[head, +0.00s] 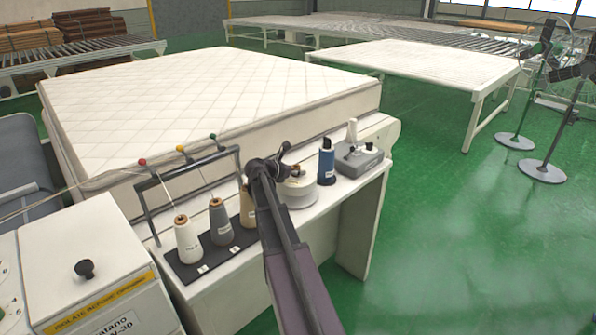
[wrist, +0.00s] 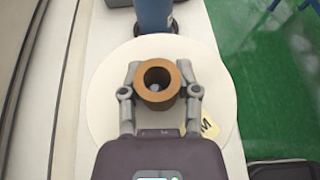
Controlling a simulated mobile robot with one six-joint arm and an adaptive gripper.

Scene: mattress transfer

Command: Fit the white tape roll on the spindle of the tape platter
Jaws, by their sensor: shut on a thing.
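My gripper (wrist: 160,88) is shut on a roll, taken as the white tape roll, whose brown ring-shaped top (wrist: 160,100) shows between the two fingers. Its sides are hidden from above. In the head view the platter (head: 302,194) stands on the bench beyond my arm, and my gripper (head: 284,165) partly hides the roll.
Thread cones (head: 188,240) stand on a dark strip to the left, under a dark frame (head: 150,215). A large mattress (head: 200,95) lies behind.

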